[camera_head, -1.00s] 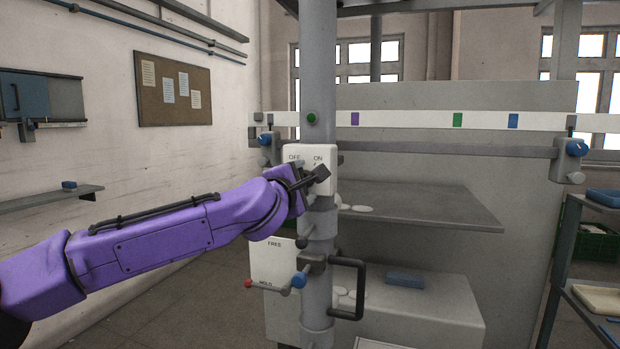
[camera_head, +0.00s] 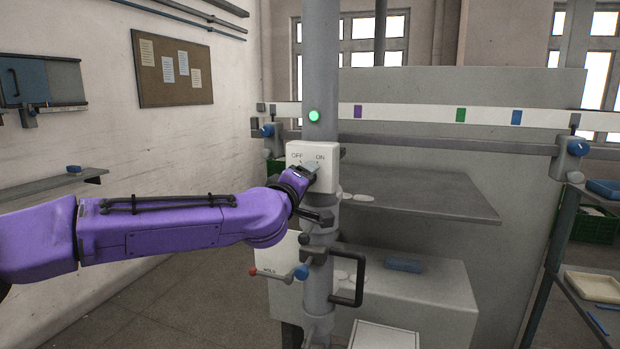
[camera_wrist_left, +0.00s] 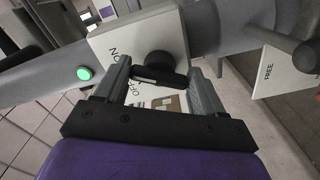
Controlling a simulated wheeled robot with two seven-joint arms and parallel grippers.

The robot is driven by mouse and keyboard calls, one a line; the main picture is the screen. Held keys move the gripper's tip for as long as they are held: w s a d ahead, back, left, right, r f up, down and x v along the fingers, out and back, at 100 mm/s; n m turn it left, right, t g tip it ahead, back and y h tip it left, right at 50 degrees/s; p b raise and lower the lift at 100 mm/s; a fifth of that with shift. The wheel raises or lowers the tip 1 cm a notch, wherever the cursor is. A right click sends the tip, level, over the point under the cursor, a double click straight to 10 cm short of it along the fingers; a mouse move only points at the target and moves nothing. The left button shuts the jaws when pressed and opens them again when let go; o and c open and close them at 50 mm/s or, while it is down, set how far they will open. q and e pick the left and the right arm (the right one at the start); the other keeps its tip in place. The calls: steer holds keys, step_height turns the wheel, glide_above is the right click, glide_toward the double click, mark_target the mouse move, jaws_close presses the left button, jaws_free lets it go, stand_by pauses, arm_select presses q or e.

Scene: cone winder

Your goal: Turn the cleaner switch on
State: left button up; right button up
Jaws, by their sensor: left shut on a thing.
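The cleaner switch is a white box (camera_head: 327,155) marked OFF and ON on the grey column; it also shows in the left wrist view (camera_wrist_left: 112,38). Its black knob (camera_wrist_left: 160,66) sits between the fingers of my left gripper (camera_wrist_left: 162,88). The gripper is shut on the knob's bar. In the head view my left gripper (camera_head: 312,172) covers the knob, so I cannot clearly tell which mark it points to. The lamp (camera_head: 314,116) above the box glows bright green, and also in the wrist view (camera_wrist_left: 84,73). My right gripper is not in view.
A grey shelf plate (camera_head: 430,195) extends right of the column. A rack (camera_head: 548,260) stands at far right. Open floor lies at lower left.

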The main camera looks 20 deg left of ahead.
arm_select(q)
steer(key=shift+r+m, duration=0.2)
steer(key=shift+m, duration=0.2)
steer(key=o, duration=0.8)
steer(key=shift+o, duration=1.1)
steer(key=shift+f, duration=0.1)
steer(key=s+b, duration=0.2)
steer(key=s, duration=0.8)
steer(key=shift+s+a+b, duration=0.15)
steer(key=shift+a+b, duration=0.05)
steer(key=shift+b, duration=0.15)
steer(key=shift+s+d, duration=0.1)
